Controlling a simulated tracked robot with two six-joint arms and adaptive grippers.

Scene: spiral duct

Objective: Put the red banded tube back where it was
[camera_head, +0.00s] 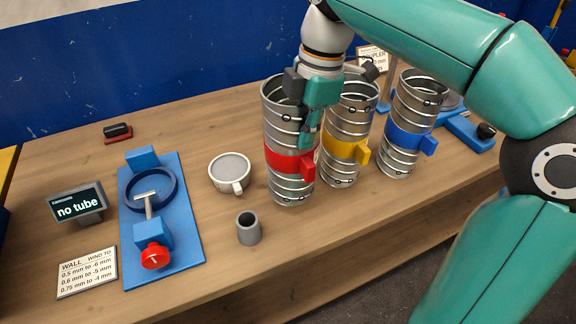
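The red banded tube (281,161) is a ribbed metal cylinder standing upright on the bench, with a red clamp block on its right side. My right gripper (308,138) points down, overlapping the upper right of this tube. Its fingers are seen nearly edge-on, so I cannot tell whether they grip the wall. The yellow banded tube (341,149) stands close to its right, partly behind my gripper. The blue banded tube (401,138) stands further right. My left gripper is not in view.
A blue fixture (186,232) with a ring and red knob lies at left, beside a display (79,204) reading "no tube" and a wall-size card (87,271). A white cup (230,172) and a small grey cylinder (248,228) stand between fixture and tubes. The front bench strip is mostly clear.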

